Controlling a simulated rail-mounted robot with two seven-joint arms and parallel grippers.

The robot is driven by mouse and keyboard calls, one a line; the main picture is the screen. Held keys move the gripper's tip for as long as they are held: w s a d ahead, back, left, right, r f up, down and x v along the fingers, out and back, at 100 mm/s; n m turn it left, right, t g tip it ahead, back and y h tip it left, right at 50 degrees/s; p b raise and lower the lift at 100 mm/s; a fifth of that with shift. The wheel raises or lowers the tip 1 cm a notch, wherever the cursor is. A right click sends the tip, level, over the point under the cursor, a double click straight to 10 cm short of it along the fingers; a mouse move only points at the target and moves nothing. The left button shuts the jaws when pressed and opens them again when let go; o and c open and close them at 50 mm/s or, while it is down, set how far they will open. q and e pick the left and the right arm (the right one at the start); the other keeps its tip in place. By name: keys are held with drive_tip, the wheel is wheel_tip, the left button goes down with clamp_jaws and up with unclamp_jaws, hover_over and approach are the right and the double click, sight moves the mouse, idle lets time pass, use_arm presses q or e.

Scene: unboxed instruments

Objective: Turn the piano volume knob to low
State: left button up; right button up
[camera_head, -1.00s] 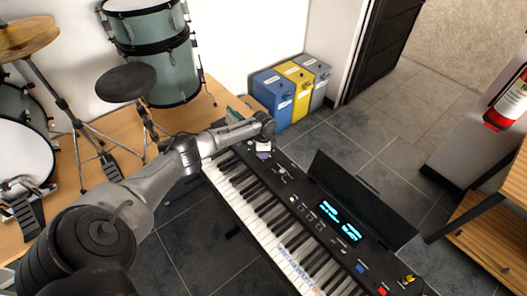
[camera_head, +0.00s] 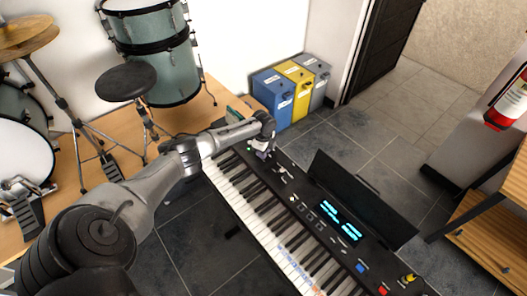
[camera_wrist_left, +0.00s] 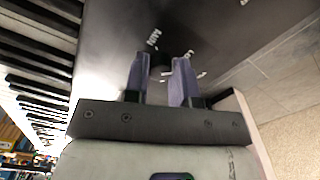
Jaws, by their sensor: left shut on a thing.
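The black electronic piano (camera_head: 291,200) runs diagonally across the middle of the head view. My left gripper (camera_head: 262,154) is at the far left end of the control panel, pointing down. In the left wrist view, my left gripper (camera_wrist_left: 161,72) has its two purplish fingers on either side of a small dark volume knob (camera_wrist_left: 159,66), shut on it. White markings ring the knob on the panel. The fingers hide most of the knob. My right gripper is out of view.
A black flap (camera_head: 355,195) stands up behind the display. Blue, yellow and grey bins (camera_head: 290,90) stand beyond the piano's far end.

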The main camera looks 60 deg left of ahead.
use_arm(q)
drive_tip(key=shift+r, duration=0.1)
drive_tip(key=o, duration=0.9)
drive_tip(key=shift+r+p, duration=0.8)
drive_tip(key=shift+r, duration=6.05)
